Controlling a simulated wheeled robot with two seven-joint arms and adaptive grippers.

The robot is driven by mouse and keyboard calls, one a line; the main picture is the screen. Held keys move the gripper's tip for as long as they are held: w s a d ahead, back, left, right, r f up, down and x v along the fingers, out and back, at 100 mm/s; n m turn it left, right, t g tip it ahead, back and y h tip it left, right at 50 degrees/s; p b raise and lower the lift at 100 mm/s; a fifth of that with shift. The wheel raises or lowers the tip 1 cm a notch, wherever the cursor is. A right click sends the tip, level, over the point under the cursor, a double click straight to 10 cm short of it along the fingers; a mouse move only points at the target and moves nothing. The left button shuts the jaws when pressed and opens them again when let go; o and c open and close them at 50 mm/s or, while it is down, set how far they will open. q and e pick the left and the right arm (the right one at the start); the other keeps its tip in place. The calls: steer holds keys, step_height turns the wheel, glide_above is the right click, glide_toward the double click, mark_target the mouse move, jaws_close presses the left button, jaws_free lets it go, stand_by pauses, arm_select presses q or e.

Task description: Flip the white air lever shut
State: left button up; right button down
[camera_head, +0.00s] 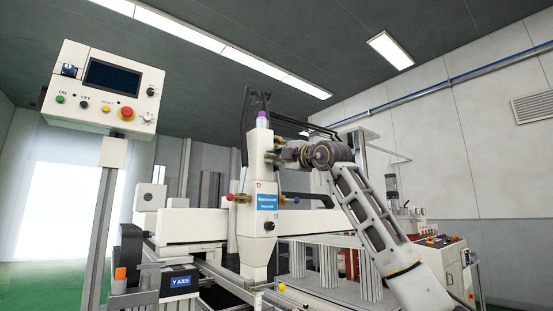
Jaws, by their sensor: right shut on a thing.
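My right gripper (277,156) reaches in from the right on my arm. Its fingers are shut at the upper right side of the white dispensing head (261,228), just below its purple-topped fitting (262,119). The white air lever is at the fingertips, where the fingers hide most of it, so its exact angle cannot be told. A red knob (230,197) sticks out on the left of the head and a dark blue one (295,200) on the right. My left gripper is not in view.
A control box (103,88) with a screen and red emergency button stands on a post at the left. A white horizontal beam (315,222) runs behind the head. Black hoses (246,130) rise beside it. A conveyor frame and a console (455,262) lie at the right.

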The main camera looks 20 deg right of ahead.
steer(key=c, duration=1.4)
jaws_free()
steer(key=shift+v, duration=6.05)
